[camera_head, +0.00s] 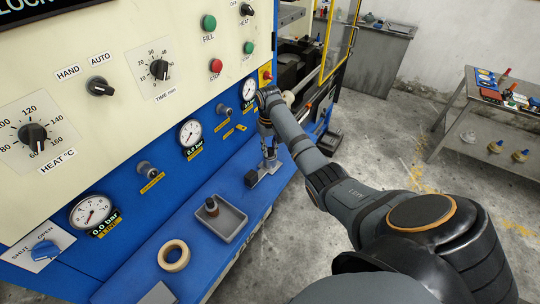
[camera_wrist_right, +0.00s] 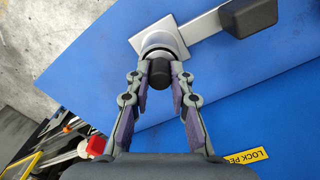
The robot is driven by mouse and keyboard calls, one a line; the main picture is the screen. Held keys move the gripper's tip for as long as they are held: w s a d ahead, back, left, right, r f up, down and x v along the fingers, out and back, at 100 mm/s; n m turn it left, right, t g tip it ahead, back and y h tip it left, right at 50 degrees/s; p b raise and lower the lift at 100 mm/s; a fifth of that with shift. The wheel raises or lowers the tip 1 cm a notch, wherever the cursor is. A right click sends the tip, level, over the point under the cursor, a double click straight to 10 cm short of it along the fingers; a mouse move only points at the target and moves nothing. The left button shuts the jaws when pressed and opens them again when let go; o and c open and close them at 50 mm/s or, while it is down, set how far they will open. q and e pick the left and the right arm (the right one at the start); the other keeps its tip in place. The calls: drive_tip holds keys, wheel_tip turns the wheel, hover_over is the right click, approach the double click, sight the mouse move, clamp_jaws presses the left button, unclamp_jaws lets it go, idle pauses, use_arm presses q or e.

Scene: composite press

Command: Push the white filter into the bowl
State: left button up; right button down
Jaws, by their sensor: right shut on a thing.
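My right gripper (camera_head: 267,148) reaches down to the blue shelf. In the right wrist view its fingers (camera_wrist_right: 160,70) are shut on a dark, round-ended piece (camera_wrist_right: 159,74). Just beyond the fingertips is a pale, whitish, round, cup-like part (camera_wrist_right: 163,42). It is over a flat metal plate; I cannot tell whether this is the filter, the bowl or both. The fingers hide part of it. In the head view this spot is small and mostly covered by the gripper. My left gripper is not in view.
A metal bar with a black block (camera_wrist_right: 247,17) lies beside the gripper. A grey tray (camera_head: 232,226) with a small dark bottle (camera_head: 211,206) and a tan ring (camera_head: 173,256) are on the blue shelf (camera_head: 205,263). The press panel with gauges rises behind. A side table (camera_head: 480,150) stands at right.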

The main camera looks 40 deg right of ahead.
drive_tip(key=shift+f, duration=0.1)
drive_tip(key=c, duration=1.1)
unclamp_jaws()
drive_tip(key=shift+r, duration=0.35)
wheel_tip(320, 180, up, 7)
drive_tip(key=shift+f, duration=0.1)
